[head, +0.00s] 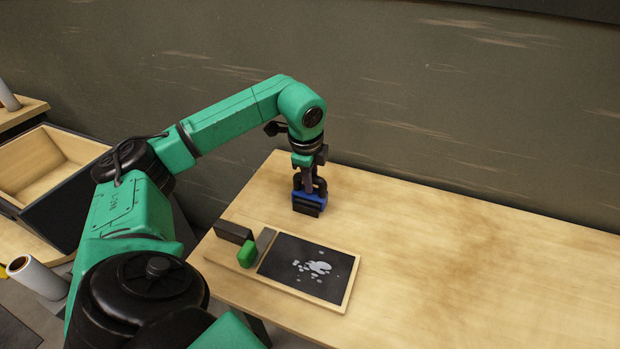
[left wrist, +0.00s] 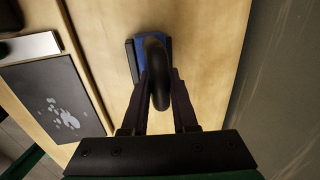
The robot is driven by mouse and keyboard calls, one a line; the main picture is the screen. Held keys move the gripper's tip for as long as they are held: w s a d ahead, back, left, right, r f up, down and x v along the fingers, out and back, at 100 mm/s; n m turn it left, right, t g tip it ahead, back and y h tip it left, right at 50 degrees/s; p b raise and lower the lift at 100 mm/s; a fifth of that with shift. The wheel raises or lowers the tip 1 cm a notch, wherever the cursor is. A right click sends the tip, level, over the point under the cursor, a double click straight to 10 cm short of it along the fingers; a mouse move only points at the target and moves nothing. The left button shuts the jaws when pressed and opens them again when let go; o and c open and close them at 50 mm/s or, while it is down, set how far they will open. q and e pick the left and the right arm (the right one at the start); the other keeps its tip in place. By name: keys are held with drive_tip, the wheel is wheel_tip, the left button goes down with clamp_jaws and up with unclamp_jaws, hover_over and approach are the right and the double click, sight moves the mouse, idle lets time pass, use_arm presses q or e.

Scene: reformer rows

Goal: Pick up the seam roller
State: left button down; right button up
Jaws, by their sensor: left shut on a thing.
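The seam roller (head: 308,202) appears to be the blue and black tool near the back edge of the wooden table (head: 450,250). In the left wrist view it shows as a blue body (left wrist: 150,62) with a curved black handle. My left gripper (head: 309,178) points down on it from above. In the left wrist view the two fingers of my left gripper (left wrist: 160,95) are closed around the black handle. I cannot tell whether the tool touches the table. My right gripper is not in view.
The table's right side is clear. A wall (head: 450,90) rises behind. An open wooden bin (head: 35,180) stands at left.

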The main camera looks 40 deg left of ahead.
use_arm(q)
drive_tip(key=shift+r, duration=0.15)
wheel_tip(320, 180, up, 10)
drive_tip(key=shift+w+r+p, duration=0.1)
drive_tip(key=shift+r+p, duration=0.1)
drive_tip(key=shift+p, duration=0.15)
wheel_tip(320, 180, up, 9)
drive_tip(key=p, duration=0.4)
drive_tip(key=shift+r+p, duration=0.2)
drive_tip(key=shift+p, duration=0.15)
